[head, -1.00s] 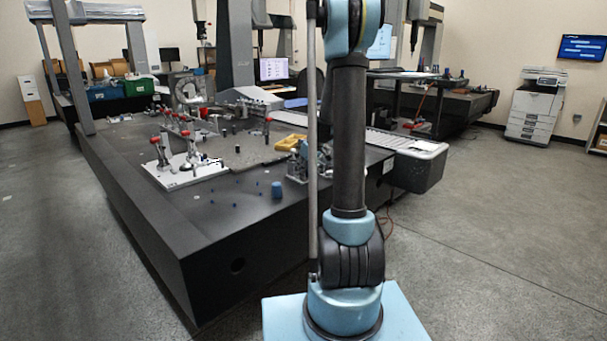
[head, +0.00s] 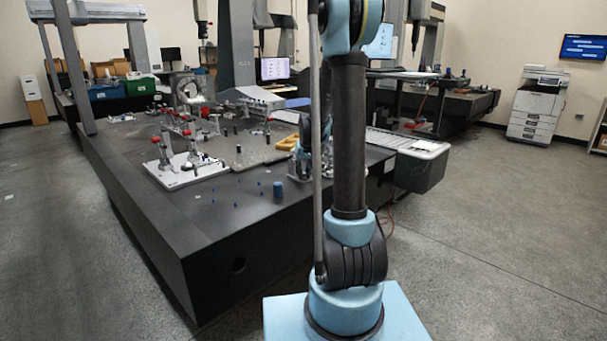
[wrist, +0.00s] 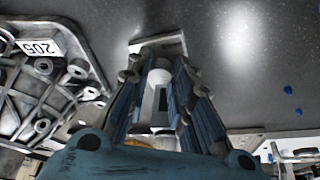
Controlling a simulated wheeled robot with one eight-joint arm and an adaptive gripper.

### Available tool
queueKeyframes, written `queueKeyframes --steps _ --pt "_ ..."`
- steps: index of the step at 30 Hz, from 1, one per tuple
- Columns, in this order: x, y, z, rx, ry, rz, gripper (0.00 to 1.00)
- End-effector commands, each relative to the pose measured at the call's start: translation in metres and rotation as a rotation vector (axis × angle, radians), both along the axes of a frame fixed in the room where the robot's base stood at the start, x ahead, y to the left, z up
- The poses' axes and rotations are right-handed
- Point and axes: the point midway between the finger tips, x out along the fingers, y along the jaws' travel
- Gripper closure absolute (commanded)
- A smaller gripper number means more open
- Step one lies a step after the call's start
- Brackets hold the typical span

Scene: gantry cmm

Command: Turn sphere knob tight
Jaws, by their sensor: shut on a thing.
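In the wrist view my gripper (wrist: 157,95) reaches away from the camera, its two blue-grey ribbed fingers closed in around a pale grey upright part (wrist: 159,80). I take this part for the sphere knob or its stem; its round shape is not clear, as the fingers and palm cover much of it. A light grey block (wrist: 158,44) shows just beyond the fingertips.
A ribbed grey casting labelled 205 (wrist: 48,85) lies close left of my gripper. Small blue pieces (wrist: 288,90) lie to the right.

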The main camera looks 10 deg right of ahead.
Motion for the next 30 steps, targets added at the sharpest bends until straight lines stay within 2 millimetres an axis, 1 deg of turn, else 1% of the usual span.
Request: queueKeyframes --steps 10,11,12,23,26,30 --pt "0.000 0.000 0.000 0.000 0.000 -0.002 1.00" --pt "0.000 0.000 0.000 0.000 0.000 -0.002 0.77" --pt "0.000 0.000 0.000 0.000 0.001 -0.002 0.71" --pt "-0.001 0.000 0.001 -0.001 0.000 -0.001 0.71" --pt "-0.003 0.000 0.006 -0.001 0.000 -0.001 0.71" --pt "-0.008 -0.001 0.019 -0.001 0.001 -0.001 0.71"
